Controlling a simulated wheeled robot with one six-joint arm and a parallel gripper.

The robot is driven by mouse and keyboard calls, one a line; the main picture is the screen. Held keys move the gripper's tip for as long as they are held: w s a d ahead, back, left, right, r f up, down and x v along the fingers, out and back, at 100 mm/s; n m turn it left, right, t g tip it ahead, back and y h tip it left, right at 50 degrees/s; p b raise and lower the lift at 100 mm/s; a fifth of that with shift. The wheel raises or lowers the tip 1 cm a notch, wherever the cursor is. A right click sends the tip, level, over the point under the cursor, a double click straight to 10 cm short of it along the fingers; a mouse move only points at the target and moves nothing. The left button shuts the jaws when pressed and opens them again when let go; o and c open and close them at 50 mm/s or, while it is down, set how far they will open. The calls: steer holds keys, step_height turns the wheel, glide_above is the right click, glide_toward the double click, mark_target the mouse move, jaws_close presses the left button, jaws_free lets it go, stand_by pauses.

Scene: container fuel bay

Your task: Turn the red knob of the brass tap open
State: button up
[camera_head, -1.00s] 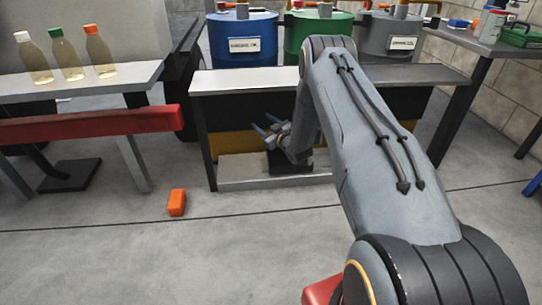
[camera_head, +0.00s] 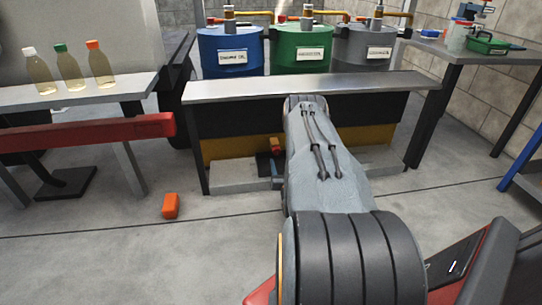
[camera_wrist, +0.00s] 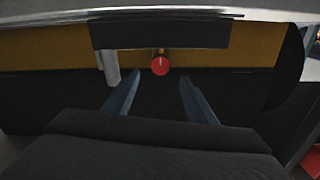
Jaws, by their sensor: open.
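In the wrist view, the round red knob (camera_wrist: 160,66) faces me, with a short brass part of the tap (camera_wrist: 161,51) just above it. My gripper (camera_wrist: 159,88) is open and empty. Its two blue-grey fingers stand to the left and right below the knob, and the knob lies in line with the gap, apart from both fingers. In the head view, my arm hides most of the gripper. A small red-orange piece (camera_head: 276,146), seemingly the knob, shows beside my arm under the grey bench (camera_head: 250,88).
A blue drum (camera_head: 228,52), a green drum (camera_head: 297,50) and a grey drum (camera_head: 366,46) stand behind the bench. Several bottles (camera_head: 69,72) stand on the left table. An orange block (camera_head: 171,206) lies on the floor. A side table (camera_head: 470,52) stands at right.

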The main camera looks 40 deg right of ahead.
mark_target(277, 152)
steer(key=b+x, duration=0.3)
steer(key=x, duration=0.4)
steer(key=shift+w+d+b, duration=0.1)
steer(key=shift+w+b, duration=0.15)
steer(key=shift+b, duration=0.05)
steer(key=shift+c, duration=0.2)
